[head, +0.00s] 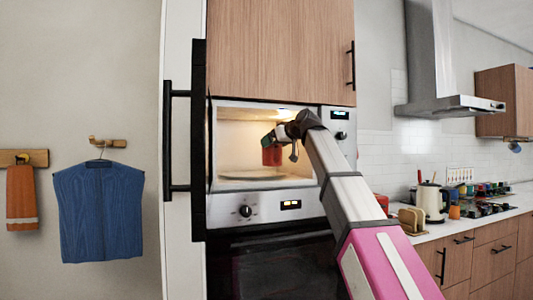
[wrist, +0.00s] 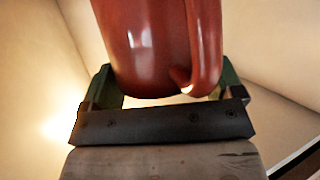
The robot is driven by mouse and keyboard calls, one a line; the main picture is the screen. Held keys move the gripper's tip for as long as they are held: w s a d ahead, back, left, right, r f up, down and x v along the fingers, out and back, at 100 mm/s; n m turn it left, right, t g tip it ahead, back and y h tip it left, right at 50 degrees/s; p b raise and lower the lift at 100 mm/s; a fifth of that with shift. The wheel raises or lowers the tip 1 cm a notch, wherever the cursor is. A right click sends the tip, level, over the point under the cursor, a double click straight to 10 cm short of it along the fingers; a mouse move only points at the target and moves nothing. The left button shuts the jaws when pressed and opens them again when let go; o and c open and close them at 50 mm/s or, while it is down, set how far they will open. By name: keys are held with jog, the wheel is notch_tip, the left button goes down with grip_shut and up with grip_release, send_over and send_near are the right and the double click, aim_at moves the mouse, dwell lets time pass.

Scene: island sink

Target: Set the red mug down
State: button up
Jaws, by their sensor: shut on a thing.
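The red mug (head: 272,156) is held by my gripper (head: 271,140) inside the lit microwave opening in the head view. It hangs above a pale round plate (head: 250,175) on the microwave floor, with a visible gap beneath it. In the wrist view the mug (wrist: 148,45) fills the upper middle, with its handle to the right. My gripper (wrist: 160,90) is shut on the mug, its green fingers at either side. The mug's far side and its rim are hidden.
The microwave (head: 230,208) has an open front, with its walls close around my gripper. A tall black-handled door (head: 198,140) stands at its left. An oven (head: 270,265) is below. A counter (head: 445,227) with a kettle (head: 432,203) and several small items is at right.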

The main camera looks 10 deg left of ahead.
aim_at(267, 151)
jog(key=w+a, duration=0.2)
jog(key=a, duration=0.1)
jog(key=shift+w+a, duration=0.25)
jog(key=shift+f, duration=1.75)
jog(key=shift+f, duration=0.15)
jog(key=o, duration=1.2)
jog(key=v, duration=1.2)
